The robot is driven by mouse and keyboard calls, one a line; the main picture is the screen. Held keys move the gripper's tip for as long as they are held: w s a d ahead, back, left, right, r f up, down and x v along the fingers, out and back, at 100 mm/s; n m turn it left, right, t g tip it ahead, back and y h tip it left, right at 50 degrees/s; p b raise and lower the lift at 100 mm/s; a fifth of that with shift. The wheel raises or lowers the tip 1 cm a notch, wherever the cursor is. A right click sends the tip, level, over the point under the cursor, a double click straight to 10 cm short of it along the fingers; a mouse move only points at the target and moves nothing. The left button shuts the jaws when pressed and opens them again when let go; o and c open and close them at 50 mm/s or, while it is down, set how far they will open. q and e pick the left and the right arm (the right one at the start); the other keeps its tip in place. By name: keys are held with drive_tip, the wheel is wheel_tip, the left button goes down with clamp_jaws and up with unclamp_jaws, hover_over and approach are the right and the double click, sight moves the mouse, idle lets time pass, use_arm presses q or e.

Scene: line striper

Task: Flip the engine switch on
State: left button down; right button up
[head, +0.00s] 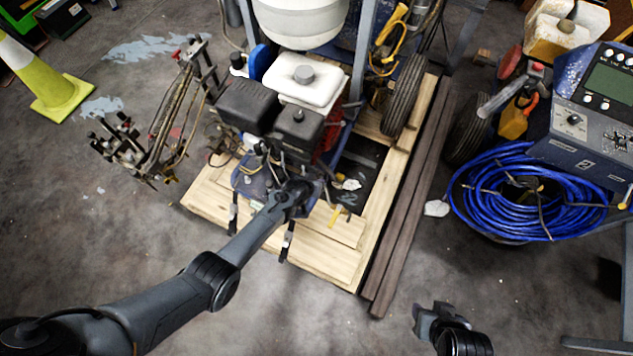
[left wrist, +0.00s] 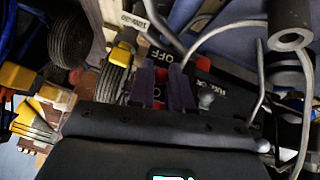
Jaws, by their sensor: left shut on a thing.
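The line striper's engine (head: 262,105) has a black cover and a white tank, and sits on a wooden pallet. My left gripper (head: 297,192) reaches the near side of the engine, where my own wrist hides the switch in the head view. In the left wrist view, the red engine switch (left wrist: 159,91) shows between the purple-grey fingers of my left gripper (left wrist: 167,85), which is shut on it. A black plate with white "OFF" lettering (left wrist: 150,47) lies just beyond the fingertips. My right gripper (head: 433,312) is away from the engine, low over the floor; its jaw opening is unclear.
The wooden pallet (head: 345,263) lies under the striper, with dark planks (head: 408,205) along its right side. A blue hose coil (head: 470,195) and a control box (head: 608,80) stand at right. In the left wrist view, cables and a metal rod (left wrist: 290,25) crowd the switch's right side.

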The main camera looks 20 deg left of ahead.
use_arm(q)
drive_tip(key=c, duration=1.1)
unclamp_jaws()
drive_tip(key=shift+r, duration=0.1)
drive_tip(key=shift+s+r+p, duration=0.35)
drive_tip(key=shift+r+p, duration=0.2)
drive_tip(key=shift+p, duration=0.1)
drive_tip(key=p+v, duration=0.5)
drive_tip(key=v, duration=0.4)
drive_tip(key=shift+s+p, duration=0.2)
drive_tip(key=shift+p, duration=0.1)
drive_tip(key=shift+a, duration=0.1)
